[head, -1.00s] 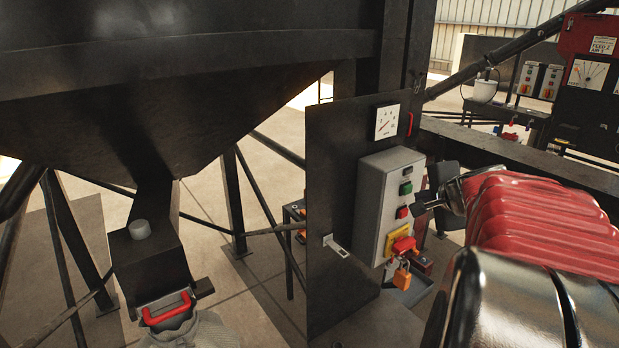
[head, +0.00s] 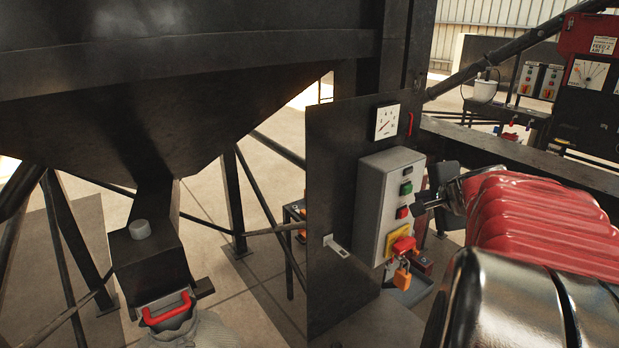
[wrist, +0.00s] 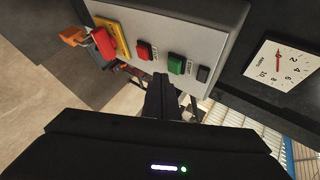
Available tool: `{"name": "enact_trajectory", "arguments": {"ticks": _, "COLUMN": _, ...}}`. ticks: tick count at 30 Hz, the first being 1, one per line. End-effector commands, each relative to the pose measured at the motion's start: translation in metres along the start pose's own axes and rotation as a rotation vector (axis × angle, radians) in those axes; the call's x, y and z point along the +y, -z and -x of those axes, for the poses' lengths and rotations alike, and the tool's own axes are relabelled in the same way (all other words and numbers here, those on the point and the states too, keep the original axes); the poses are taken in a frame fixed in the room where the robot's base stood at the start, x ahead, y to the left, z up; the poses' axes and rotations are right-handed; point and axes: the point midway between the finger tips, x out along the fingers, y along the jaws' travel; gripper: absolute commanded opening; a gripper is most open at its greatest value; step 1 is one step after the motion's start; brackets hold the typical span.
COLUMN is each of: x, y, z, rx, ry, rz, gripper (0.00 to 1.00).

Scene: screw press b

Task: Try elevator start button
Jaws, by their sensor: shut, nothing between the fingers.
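The grey control box (head: 375,205) is fixed to a dark panel. On its face are a green button (head: 406,188), a red button (head: 402,212) below it and a small black lamp or button (head: 407,170) above. My gripper (head: 418,207) is shut and empty, its tips pointing at the box face near the red button. In the wrist view the fingertips (wrist: 161,80) lie between the red button (wrist: 145,50) and the green button (wrist: 176,64), just off their row. I cannot tell whether they touch the box.
A red isolator handle on a yellow plate (head: 397,239) sits low on the box, with an orange padlock (head: 402,276) hanging from it. An ammeter (head: 385,122) is above. A hopper chute with a red clamp handle (head: 167,308) stands at left.

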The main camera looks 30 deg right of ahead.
Motion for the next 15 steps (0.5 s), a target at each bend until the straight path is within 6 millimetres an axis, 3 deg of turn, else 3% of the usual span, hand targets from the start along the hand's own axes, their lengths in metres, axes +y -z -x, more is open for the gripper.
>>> {"name": "enact_trajectory", "arguments": {"ticks": 15, "x": -0.005, "y": -0.004, "z": -0.0052, "rx": 0.0, "ry": 0.0, "rz": 0.0, "gripper": 0.0}}
